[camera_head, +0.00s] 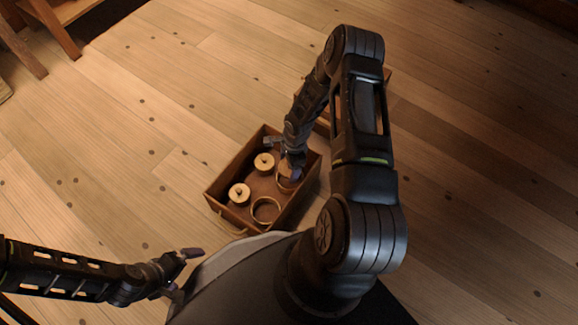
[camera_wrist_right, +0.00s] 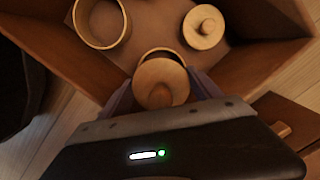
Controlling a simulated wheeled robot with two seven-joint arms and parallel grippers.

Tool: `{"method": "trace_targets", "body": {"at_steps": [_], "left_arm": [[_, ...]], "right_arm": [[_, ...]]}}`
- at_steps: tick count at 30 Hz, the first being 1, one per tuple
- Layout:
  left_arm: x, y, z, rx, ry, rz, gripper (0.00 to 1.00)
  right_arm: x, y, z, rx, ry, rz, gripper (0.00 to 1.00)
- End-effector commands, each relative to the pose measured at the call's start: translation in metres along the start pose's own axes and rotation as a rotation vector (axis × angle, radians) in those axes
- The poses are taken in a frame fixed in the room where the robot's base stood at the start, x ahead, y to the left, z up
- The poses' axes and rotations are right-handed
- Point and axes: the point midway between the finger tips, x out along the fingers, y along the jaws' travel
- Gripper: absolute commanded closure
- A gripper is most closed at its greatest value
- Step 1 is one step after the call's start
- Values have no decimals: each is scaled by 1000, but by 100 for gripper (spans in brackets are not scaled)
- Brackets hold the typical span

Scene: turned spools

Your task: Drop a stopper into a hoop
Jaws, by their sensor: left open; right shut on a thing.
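An open wooden box (camera_head: 212,198) stands on the floor. In it are two pale knobbed stoppers, one toward the back (camera_head: 265,161) and one toward the left (camera_head: 239,194), and a hoop (camera_head: 266,210) at the front. My right gripper (camera_head: 288,174) reaches into the box, shut on a stopper (camera_wrist_right: 160,84). A second hoop (camera_head: 285,188) lies under it; its rim shows behind the held stopper in the wrist view (camera_wrist_right: 160,51). I cannot tell whether the stopper is inside this hoop or just above it. My left gripper (camera_head: 182,273) is open and empty, outside the box.
The wrist view also shows the other hoop (camera_wrist_right: 78,22) and a loose stopper (camera_wrist_right: 204,27). Another wooden piece (camera_head: 387,76) is partly hidden behind my right arm. Wooden furniture (camera_head: 50,25) stands at the far left. The plank floor left of the box is clear.

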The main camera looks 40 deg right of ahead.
Motion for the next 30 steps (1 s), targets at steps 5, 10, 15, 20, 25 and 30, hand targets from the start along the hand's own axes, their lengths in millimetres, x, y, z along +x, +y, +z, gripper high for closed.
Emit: {"method": "trace_targets", "body": {"at_steps": [5,10,15,20,25,30], "left_arm": [[0,0,0,0,0,0,0],[0,0,0,0,0,0,0],[4,-1,0,0,2,0,0],[12,-4,-1,0,5,0,0],[20,-6,-2,-1,10,0,0],[24,-7,-2,-1,13,0,0]], "right_arm": [[0,0,0,5,1,-1,71],[1,0,0,4,1,-1,71],[6,0,-1,4,1,-1,71],[15,0,-2,6,1,-2,71],[24,0,-4,4,1,-2,71],[30,0,-4,5,1,-2,71]]}}
